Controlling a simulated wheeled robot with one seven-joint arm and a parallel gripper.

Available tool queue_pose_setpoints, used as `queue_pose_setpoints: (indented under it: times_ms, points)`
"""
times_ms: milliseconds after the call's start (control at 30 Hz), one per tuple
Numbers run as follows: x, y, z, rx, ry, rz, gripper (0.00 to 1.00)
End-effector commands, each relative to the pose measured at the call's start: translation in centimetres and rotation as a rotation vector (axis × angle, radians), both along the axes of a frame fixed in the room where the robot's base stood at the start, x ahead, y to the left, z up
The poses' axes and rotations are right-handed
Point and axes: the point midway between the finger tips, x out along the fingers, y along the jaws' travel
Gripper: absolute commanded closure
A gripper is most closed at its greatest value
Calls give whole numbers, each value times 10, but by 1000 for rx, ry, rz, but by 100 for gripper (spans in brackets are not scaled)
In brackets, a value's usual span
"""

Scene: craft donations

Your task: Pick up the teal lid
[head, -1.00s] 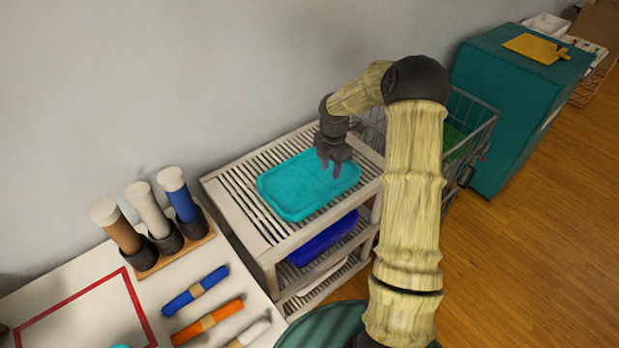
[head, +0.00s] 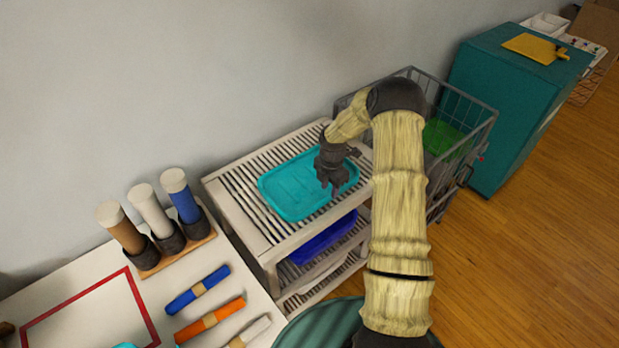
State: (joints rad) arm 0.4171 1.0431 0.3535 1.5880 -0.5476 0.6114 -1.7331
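The teal lid (head: 289,189) lies flat on the slatted top shelf of a pale rack in the head view. It is a rounded rectangle with a raised rim. My gripper (head: 334,192) points down over the right part of the lid, near its right edge. Its two dark fingers show a gap between them, and nothing is seen held there. The gripper hides part of the lid's right side. I cannot tell whether the fingertips touch the lid.
The pale rack (head: 233,199) holds a blue lid (head: 322,240) on a lower shelf. A wire cart (head: 470,101) stands just right of the rack, before a teal cabinet (head: 500,75). A table at lower left bears upright rolls (head: 126,234) and fabric rolls (head: 197,291).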

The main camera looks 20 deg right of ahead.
Motion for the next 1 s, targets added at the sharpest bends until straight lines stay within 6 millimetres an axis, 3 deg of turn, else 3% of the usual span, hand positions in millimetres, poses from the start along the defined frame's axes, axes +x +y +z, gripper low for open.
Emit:
queue_pose_setpoints:
  times_ms: [233, 767, 933, 1000]
  points:
    - [0, 0, -26, -1, 0, 1, 65]
    - [0, -1, -27, -1, 0, 0, 65]
    - [0, -1, -27, -1, 0, 1, 97]
    - [0, -1, -27, -1, 0, 1, 100]
